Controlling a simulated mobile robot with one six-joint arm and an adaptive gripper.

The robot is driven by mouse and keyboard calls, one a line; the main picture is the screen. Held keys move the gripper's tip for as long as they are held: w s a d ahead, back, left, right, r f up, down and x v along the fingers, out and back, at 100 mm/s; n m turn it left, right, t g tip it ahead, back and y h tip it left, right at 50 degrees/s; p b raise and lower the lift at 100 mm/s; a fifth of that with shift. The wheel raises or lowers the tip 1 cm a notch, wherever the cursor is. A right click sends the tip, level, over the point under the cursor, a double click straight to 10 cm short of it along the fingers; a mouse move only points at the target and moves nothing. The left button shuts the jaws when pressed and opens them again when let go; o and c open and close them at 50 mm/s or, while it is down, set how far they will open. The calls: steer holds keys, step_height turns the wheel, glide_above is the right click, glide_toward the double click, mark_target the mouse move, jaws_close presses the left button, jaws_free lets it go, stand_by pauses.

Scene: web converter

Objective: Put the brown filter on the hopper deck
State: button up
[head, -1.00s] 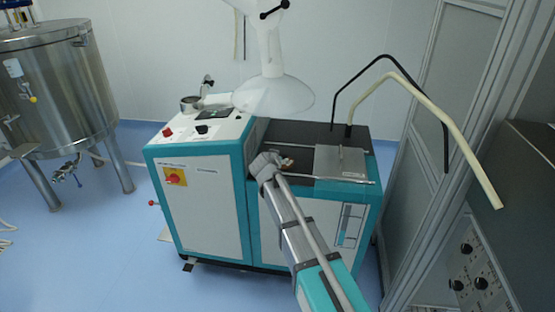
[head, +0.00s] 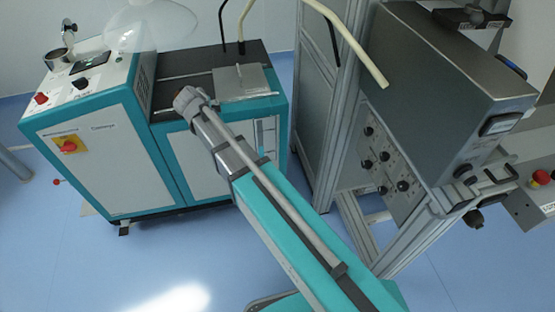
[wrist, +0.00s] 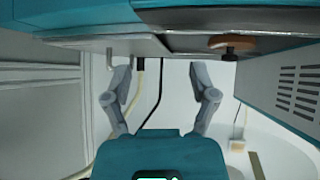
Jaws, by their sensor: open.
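My gripper (head: 190,98) is at the front edge of the teal and white machine's dark deck (head: 185,84), just left of a grey metal plate (head: 242,80). The wrist view looks upside down. There the two grey fingers (wrist: 159,84) stand wide apart with nothing held between them. A brown round disc (wrist: 232,41), which looks like the brown filter, shows at the machine's edge, right of the fingers and apart from them. A dark knob-like piece (wrist: 230,55) adjoins it. Which surface is the hopper deck is unclear.
A black and a cream bent tube rise behind the plate. A control panel with a red button (head: 41,98) and a metal cup (head: 59,59) is left of the deck. A grey cabinet (head: 450,80) on a frame stands at right. Blue floor (head: 90,260) is clear in front.

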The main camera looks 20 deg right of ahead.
steer(key=s+d+f+g+y, duration=0.1)
steer(key=s+d+f+g, duration=0.1)
steer(key=s+d, duration=0.4)
steer(key=s+d+f+n+g+y, duration=0.1)
steer(key=s+d+g, duration=0.3)
steer(key=s, duration=0.7)
steer(key=s+d+f+n+g, duration=0.1)
steer(key=s+d+f+g, duration=0.2)
steer(key=s+d, duration=0.5)
steer(key=shift+s+d+f+y, duration=0.3)
steer(key=shift+s+y, duration=0.1)
steer(key=shift+s, duration=0.45)
steer(key=shift+r, duration=0.1)
step_height(320, 180, up, 14)
steer(key=p, duration=1.4)
